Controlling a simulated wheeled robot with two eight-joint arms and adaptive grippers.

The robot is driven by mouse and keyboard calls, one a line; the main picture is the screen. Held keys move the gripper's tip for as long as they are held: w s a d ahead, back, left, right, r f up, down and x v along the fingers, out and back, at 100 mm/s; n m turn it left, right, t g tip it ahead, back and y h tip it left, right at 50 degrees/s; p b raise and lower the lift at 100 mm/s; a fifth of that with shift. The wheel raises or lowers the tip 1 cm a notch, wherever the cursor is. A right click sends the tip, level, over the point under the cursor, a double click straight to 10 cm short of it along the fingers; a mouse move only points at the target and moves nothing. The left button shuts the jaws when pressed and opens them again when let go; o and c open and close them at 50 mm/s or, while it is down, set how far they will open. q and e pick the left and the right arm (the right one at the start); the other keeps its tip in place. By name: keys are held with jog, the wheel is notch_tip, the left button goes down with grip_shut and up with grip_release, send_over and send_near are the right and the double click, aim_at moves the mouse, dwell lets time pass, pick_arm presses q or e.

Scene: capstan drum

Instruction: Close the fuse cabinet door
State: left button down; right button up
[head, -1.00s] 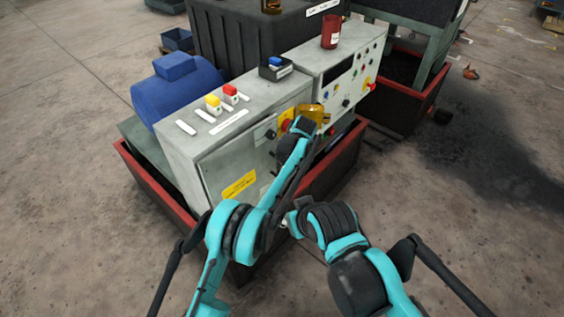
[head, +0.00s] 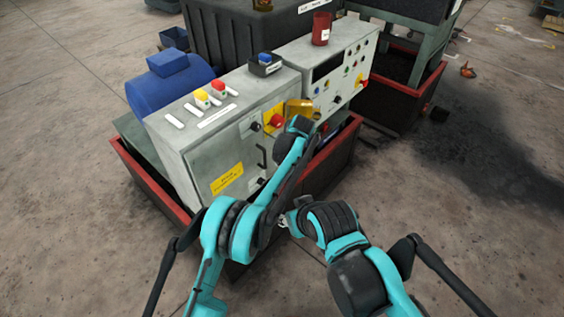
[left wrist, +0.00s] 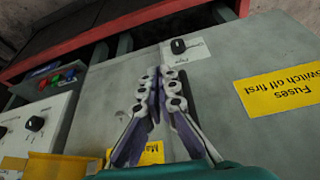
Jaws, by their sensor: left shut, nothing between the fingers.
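The grey fuse cabinet (head: 182,140) stands in the middle left of the head view. Its front door (head: 212,168) carries a yellow label (head: 227,179) and a black bar handle (head: 261,157). The door looks about flush with the front; I cannot tell if it is fully closed. The label also shows upside down in the left wrist view (left wrist: 280,90). My left gripper (left wrist: 157,72) is shut and empty in front of the cabinet face; contact is unclear. In the head view my left arm hides part of the front. My right gripper (head: 285,220) is mostly hidden by its arm.
A red and yellow switch (head: 276,120) and a gold-coloured box (head: 300,108) sit right of the door. A red-rimmed tray (head: 325,150) surrounds the base. A panel with knobs (head: 345,85) stands to the right.

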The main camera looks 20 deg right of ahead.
pick_arm(q)
jog(key=p+v, duration=0.2)
jog(key=v, duration=0.7)
jog(key=shift+r, duration=0.35)
jog(key=a+r+m, duration=0.1)
jog(key=a+r, duration=0.9)
jog(key=a, duration=0.4)
jog(key=s+a+r+m+h, duration=0.1)
jog(key=s+a+r, duration=0.25)
jog(key=a, duration=0.45)
jog(key=s+a+r+h, duration=0.1)
jog(key=s+a+r, duration=0.25)
jog(key=a, duration=0.35)
jog(key=s+a+f+t, duration=0.1)
jog(key=s+a+f, duration=0.1)
jog(key=s+a, duration=0.3)
jog(key=s+a+f+m+t, duration=0.1)
jog(key=s+a+f, duration=0.2)
jog(key=s+a, duration=0.3)
jog(key=s+a+f+m+t+b, duration=0.1)
jog(key=s+a+f, duration=0.2)
jog(key=s+a, duration=0.3)
jog(key=s, duration=0.4)
